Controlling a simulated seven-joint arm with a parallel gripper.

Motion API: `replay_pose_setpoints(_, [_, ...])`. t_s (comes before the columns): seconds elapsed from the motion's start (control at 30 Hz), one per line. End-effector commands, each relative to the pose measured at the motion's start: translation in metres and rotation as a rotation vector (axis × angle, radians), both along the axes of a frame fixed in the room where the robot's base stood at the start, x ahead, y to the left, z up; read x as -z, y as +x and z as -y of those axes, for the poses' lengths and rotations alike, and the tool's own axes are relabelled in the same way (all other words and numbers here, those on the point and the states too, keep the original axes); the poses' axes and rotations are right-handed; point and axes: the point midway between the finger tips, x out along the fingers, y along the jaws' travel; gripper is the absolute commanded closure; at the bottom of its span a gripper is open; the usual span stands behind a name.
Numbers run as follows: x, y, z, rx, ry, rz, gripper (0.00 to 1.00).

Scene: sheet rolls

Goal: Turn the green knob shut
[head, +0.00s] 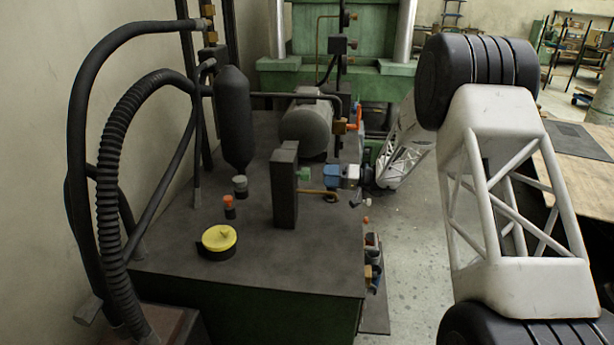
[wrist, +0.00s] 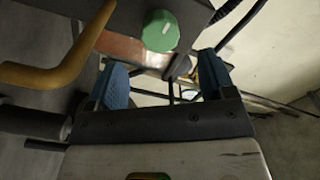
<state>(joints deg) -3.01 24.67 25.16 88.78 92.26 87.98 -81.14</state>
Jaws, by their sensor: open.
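The green knob (wrist: 160,31) is a round cap with a short pale mark on its face, at the top of the wrist view. In the head view it is a small green piece (head: 304,174) beside the dark upright block. My gripper (wrist: 164,78) is open, with its two blue-padded fingers apart and nothing between them. The knob lies beyond the fingertips, roughly in line with the gap, and does not touch them as far as I can see. In the head view my gripper (head: 340,176) is just right of the knob, small and partly hidden.
A bent copper-coloured pipe (wrist: 62,73) runs close to the left finger. The dark upright block (head: 284,186) stands beside the knob on the dark bench top (head: 180,245). A yellow-topped round part (head: 218,238), an orange-capped part (head: 229,201) and black hoses (head: 110,190) are further left.

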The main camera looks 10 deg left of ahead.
Motion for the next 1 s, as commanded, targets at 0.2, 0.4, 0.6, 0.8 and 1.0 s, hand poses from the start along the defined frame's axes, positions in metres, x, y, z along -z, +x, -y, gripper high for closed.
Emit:
replay_pose_setpoints(0.2, [0.000, 0.000, 0.000, 0.000, 0.001, 0.001, 0.24])
replay_pose_setpoints(0.4, [0.000, 0.000, -0.002, -0.001, 0.001, 0.000, 0.24])
replay_pose_setpoints(0.6, [0.001, 0.000, -0.013, -0.001, 0.000, 0.000, 0.24])
replay_pose_setpoints(0.8, [0.000, 0.000, -0.034, -0.003, 0.001, 0.000, 0.24])
replay_pose_setpoints(1.0, [0.000, 0.000, -0.059, -0.001, 0.000, 0.000, 0.24])
